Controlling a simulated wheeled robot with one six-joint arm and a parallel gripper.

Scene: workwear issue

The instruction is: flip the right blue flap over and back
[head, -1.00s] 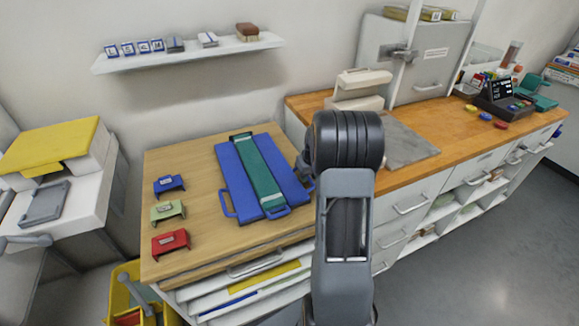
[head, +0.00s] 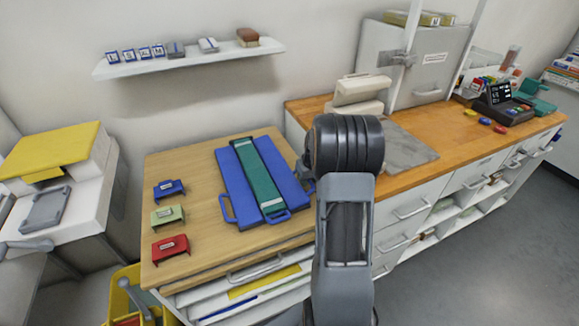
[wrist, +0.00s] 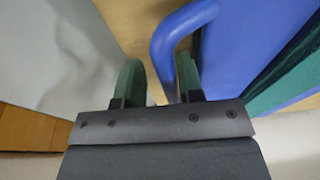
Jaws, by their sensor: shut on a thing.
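The folding board (head: 240,185) lies flat on the wooden worktop, with a green strip (head: 262,180) down its middle and a blue flap on each side. The right blue flap (head: 285,168) lies flat, and it also shows in the wrist view (wrist: 235,50). Its blue loop handle (wrist: 165,45) stands between the green fingers of my gripper (wrist: 160,82), which is shut on it. In the head view my gripper is mostly hidden behind my arm at the board's right edge.
Blue (head: 169,188), green (head: 168,215) and red (head: 170,247) small stands line the worktop's left side. A wooden counter (head: 455,132) with a grey plate (head: 405,148) is to the right. A shelf (head: 190,60) hangs above.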

